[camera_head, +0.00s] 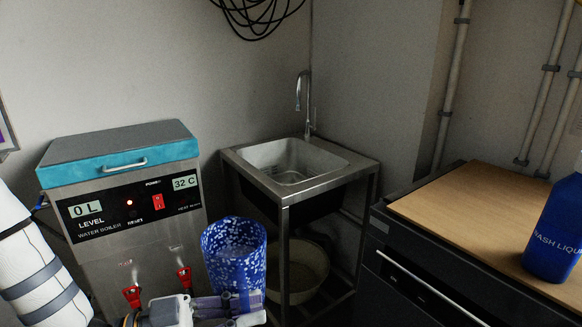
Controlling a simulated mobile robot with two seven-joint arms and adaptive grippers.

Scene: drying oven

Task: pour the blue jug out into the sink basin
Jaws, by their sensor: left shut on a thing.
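The blue jug (236,262) is speckled blue and white and stands roughly upright at the bottom centre, its open top facing up. My left gripper (236,304) is shut on the jug near its lower part. I cannot tell what is inside the jug. The sink basin (292,161) is a steel basin in a metal stand behind and to the right of the jug. The jug is in front of the stand, apart from the basin. A curved tap (303,93) rises at the basin's back. My right gripper is not in view.
A water boiler (131,205) with a blue-edged lid and red taps stands at the left, close to my left arm. A dark cabinet with a wooden top (470,209) stands right of the sink, bearing a blue wash liquid bottle (556,232). A pale bowl (301,276) sits under the sink.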

